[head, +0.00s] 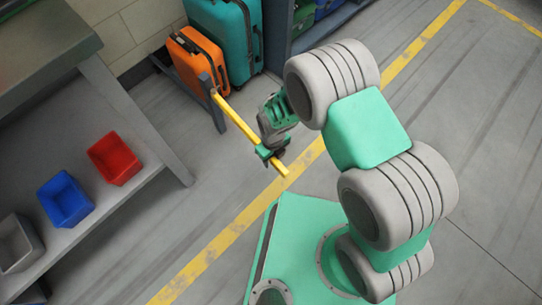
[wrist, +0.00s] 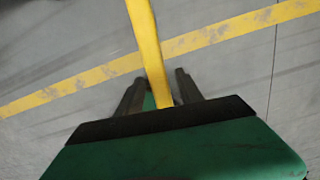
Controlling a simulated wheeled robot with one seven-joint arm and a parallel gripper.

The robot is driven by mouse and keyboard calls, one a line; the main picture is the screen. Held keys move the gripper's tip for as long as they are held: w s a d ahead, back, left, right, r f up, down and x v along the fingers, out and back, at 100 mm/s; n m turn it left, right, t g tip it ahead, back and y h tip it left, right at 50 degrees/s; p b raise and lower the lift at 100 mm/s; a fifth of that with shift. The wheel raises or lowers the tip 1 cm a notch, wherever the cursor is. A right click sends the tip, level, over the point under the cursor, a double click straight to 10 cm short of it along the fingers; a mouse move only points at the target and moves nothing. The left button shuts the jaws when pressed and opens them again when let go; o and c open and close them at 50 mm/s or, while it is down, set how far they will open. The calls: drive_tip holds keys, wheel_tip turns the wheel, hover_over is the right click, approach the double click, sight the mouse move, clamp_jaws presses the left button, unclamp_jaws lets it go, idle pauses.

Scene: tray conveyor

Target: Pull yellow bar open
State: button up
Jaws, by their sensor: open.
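The yellow bar (head: 238,121) runs from a dark post (head: 213,104) at its upper left end out over the floor to a free end at lower right. My gripper (head: 272,158) is at the bar near that free end. In the wrist view the bar (wrist: 147,40) comes down from the top and passes between the two dark fingers of my gripper (wrist: 157,82). The fingers stand apart, with a gap on each side of the bar. The bar's far end is hidden behind the gripper body in the wrist view.
An orange suitcase (head: 198,62) and a teal suitcase (head: 222,35) stand behind the post. A bench at left holds a red bin (head: 114,158), a blue bin (head: 66,198) and a grey bin (head: 17,243). The floor around the bar, with a yellow line (head: 230,232), is clear.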

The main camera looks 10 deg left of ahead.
drive_tip(key=shift+r, duration=0.1)
wheel_tip(320, 180, up, 8)
drive_tip(key=p, duration=0.2)
drive_tip(key=shift+f+p, duration=0.2)
drive_tip(key=shift+p, duration=0.1)
